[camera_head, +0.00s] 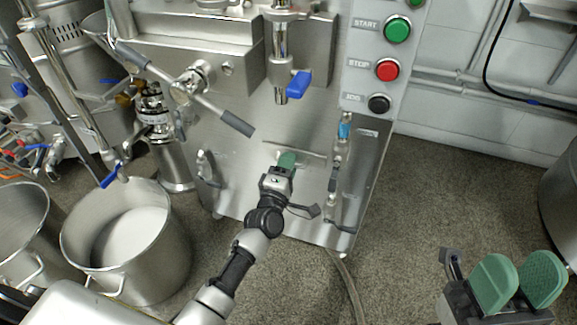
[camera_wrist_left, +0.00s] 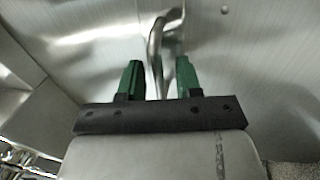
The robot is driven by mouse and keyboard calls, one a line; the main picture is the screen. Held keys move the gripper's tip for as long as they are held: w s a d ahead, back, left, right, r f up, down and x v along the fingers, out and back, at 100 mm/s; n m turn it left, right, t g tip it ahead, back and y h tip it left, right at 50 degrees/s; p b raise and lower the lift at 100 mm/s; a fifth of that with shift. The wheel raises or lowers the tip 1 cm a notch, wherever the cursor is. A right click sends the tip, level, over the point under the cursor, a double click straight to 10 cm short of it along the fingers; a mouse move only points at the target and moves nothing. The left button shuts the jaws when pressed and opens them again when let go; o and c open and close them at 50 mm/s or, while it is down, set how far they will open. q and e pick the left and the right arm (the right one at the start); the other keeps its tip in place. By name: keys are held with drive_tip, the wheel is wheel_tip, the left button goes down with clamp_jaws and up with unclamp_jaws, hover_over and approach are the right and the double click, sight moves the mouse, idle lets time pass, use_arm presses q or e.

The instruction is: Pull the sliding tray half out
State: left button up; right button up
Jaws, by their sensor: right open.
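My left gripper (camera_head: 287,160) is at the lower steel front of the mill, its green fingertips against or just before the panel. In the left wrist view the two green fingers (camera_wrist_left: 158,78) stand apart, with a bent metal bar (camera_wrist_left: 155,45), like a handle, between them. A gap shows on the right side of the bar; contact is not clear. A thin horizontal ledge (camera_head: 312,154) by the gripper may be the sliding tray's edge; the gripper hides part of it, and I cannot tell how far out it is. My right gripper (camera_head: 519,281) is open and empty at lower right.
Above are the blue-handled outlet valve (camera_head: 299,84) and a long grey-gripped lever (camera_head: 237,123). Green, red and black buttons sit at upper right, including the red stop button (camera_head: 387,70). A steel pot (camera_head: 172,262) stands at left. The floor right of the mill is largely free.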

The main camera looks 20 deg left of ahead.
use_arm(q)
drive_tip(key=shift+w, duration=0.25)
clamp_jaws()
drive_tip(key=shift+s, duration=0.1)
